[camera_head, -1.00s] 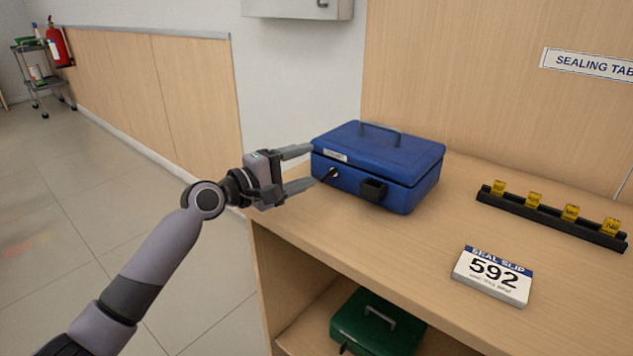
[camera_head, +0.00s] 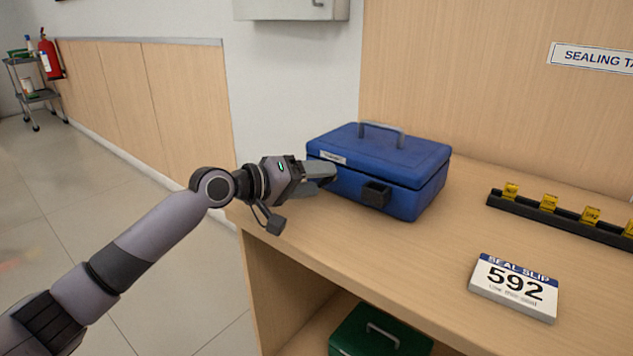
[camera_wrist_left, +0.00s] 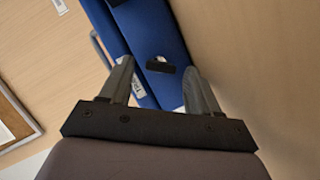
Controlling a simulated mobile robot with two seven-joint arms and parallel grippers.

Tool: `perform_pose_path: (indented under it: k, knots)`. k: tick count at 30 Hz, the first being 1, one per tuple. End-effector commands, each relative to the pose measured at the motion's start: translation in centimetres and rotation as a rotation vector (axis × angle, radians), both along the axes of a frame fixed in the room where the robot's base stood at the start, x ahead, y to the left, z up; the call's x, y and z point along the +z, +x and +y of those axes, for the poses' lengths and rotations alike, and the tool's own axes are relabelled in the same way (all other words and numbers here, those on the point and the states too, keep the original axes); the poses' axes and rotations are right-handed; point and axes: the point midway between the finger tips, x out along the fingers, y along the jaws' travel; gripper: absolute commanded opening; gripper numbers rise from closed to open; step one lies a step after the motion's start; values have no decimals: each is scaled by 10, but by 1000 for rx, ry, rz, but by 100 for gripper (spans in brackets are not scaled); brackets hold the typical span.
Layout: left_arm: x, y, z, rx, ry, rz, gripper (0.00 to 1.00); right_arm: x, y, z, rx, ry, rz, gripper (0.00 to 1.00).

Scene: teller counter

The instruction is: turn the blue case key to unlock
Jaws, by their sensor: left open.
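The blue case (camera_head: 400,165) stands shut on the counter, with a grey handle on its lid and a black latch block (camera_head: 376,194) on its front. My left gripper (camera_head: 328,178) is at the left part of the case's front, where the key is; the fingers hide the key in the head view. In the left wrist view the open fingers (camera_wrist_left: 157,68) point at the blue case (camera_wrist_left: 165,28), with a gap between them. A dark block shows between the fingertips; I cannot make out the key clearly. My right gripper is not in view.
The wooden counter (camera_head: 390,245) is clear in front of the case. A seal slip sign reading 592 (camera_head: 514,287) and a black rack (camera_head: 560,222) with several yellow tags are to the right. A green case (camera_head: 350,335) sits on the shelf below.

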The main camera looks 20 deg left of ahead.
Motion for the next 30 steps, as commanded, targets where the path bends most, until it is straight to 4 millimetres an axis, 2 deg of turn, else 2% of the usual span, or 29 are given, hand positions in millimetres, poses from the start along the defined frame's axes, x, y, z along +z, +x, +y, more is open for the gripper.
perform_pose_path:
  k: [11,12,14,15,17,30]
  knots:
    - [-2,6,-5,0,0,0,62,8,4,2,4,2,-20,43]
    - [-2,6,-5,0,0,0,55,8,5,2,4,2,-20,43]
    - [-1,6,-5,0,0,0,36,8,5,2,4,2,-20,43]
    - [-1,6,-5,0,0,0,23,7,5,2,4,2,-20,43]
    - [-1,6,-5,0,-1,1,5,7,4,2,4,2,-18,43]
    - [5,5,-6,0,73,-26,6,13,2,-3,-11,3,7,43]
